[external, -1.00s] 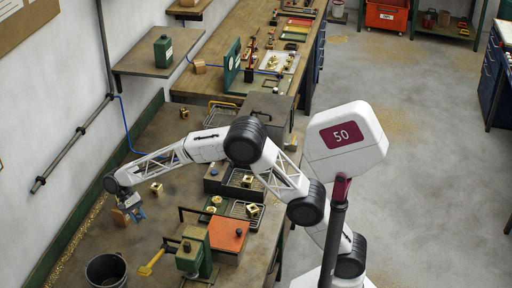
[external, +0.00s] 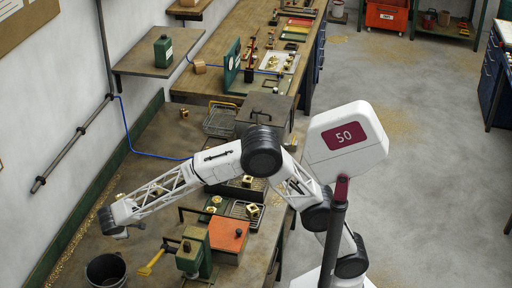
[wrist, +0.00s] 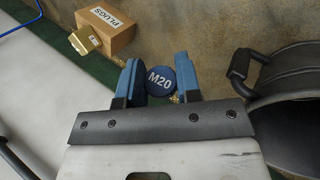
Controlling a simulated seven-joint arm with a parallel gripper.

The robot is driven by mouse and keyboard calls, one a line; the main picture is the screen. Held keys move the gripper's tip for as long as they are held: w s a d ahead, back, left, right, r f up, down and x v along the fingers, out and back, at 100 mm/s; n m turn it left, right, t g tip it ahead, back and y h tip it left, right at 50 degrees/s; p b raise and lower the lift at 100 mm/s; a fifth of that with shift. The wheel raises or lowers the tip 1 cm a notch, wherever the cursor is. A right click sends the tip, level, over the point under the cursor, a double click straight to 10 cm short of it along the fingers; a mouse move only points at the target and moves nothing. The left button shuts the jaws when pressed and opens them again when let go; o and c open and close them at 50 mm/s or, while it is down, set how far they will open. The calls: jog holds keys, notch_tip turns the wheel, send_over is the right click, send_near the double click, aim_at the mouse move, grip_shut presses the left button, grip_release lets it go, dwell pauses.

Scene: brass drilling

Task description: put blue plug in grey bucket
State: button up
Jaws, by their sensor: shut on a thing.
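The blue plug (wrist: 160,81), a round cap marked "M20", sits between the blue fingers of my gripper (wrist: 157,72) in the wrist view. The gripper is shut on it. The bucket (wrist: 293,82) is dark grey with a handle lug and shows at the right of the wrist view, beside the gripper. In the external view the bucket (external: 106,272) stands at the bottom left of the bench, just in front of my wrist. The fingers and plug are hidden by my arm there.
A cardboard box marked "PLUGS" (wrist: 105,30) and a brass part (wrist: 85,40) lie at the upper left of the wrist view. A wall runs along the bench's left side.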

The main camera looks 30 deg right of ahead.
jog(key=s+a+r+n+y, duration=0.1)
jog(key=s+a+n+y, duration=0.1)
jog(key=n, duration=0.1)
jog(key=s+a+r+n+y, duration=0.1)
jog(key=s+a+n+y, duration=0.1)
jog(key=n+y, duration=0.1)
jog(key=s+a+r+n+y, duration=0.1)
jog(key=s+a+n+y, duration=0.1)
jog(key=a+n+y, duration=0.1)
jog(key=s+a+r+n+g+y, duration=0.3)
jog(key=s+a+n+g, duration=0.1)
jog(key=s+a+n, duration=0.1)
jog(key=shift+a, duration=0.2)
dwell(0.6)
jog(key=shift+s, duration=0.1)
jog(key=shift+f, duration=0.2)
notch_tip(320, 180, down, 10)
jog(key=shift+r, duration=0.25)
dwell(1.0)
